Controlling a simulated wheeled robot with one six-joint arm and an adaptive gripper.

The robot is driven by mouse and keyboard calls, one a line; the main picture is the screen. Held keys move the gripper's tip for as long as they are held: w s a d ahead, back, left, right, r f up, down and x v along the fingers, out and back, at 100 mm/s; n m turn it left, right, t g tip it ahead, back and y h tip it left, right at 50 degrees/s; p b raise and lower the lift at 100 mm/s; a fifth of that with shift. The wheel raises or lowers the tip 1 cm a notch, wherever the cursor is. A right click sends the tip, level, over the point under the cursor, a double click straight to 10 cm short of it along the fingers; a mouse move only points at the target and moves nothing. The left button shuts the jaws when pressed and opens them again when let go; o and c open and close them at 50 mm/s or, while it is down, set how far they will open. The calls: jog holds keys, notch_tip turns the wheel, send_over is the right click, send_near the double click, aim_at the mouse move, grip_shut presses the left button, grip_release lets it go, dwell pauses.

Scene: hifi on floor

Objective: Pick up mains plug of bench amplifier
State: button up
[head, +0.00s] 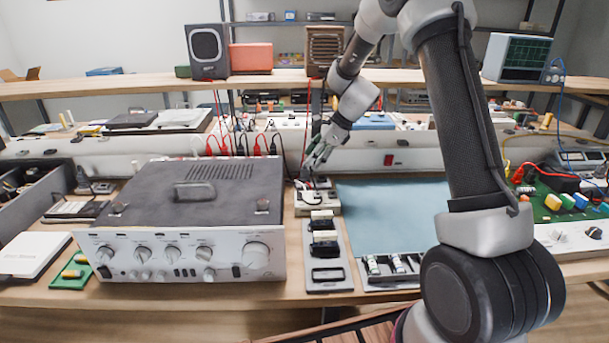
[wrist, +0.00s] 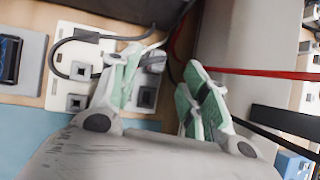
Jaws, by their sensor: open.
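The bench amplifier (head: 180,250), a silver-fronted unit with a dark top, sits on the bench at the left. My gripper (head: 312,164) is above the white socket strip (head: 304,207), to the right of the amplifier's rear. In the wrist view my gripper (wrist: 163,65) is open, with green-padded fingers. A small grey plug-like piece (wrist: 154,61) shows between the fingertips, nearer the left finger; I cannot tell whether it touches. It looks like the mains plug, with dark cable near it. The socket strip (wrist: 62,88) lies left of the fingers, partly hidden by one.
A blue mat (head: 390,215) lies right of the strip. A grey tray (head: 328,277) with dark blocks is in front of it. Red and black leads (head: 240,145) hang behind the amplifier. In the wrist view a red lead (wrist: 265,74) crosses right of my fingers.

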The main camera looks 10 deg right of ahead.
aim_at(305, 168)
jog(key=x, duration=0.5)
jog(key=shift+s, duration=0.15)
jog(key=shift+r, duration=0.1)
grip_shut()
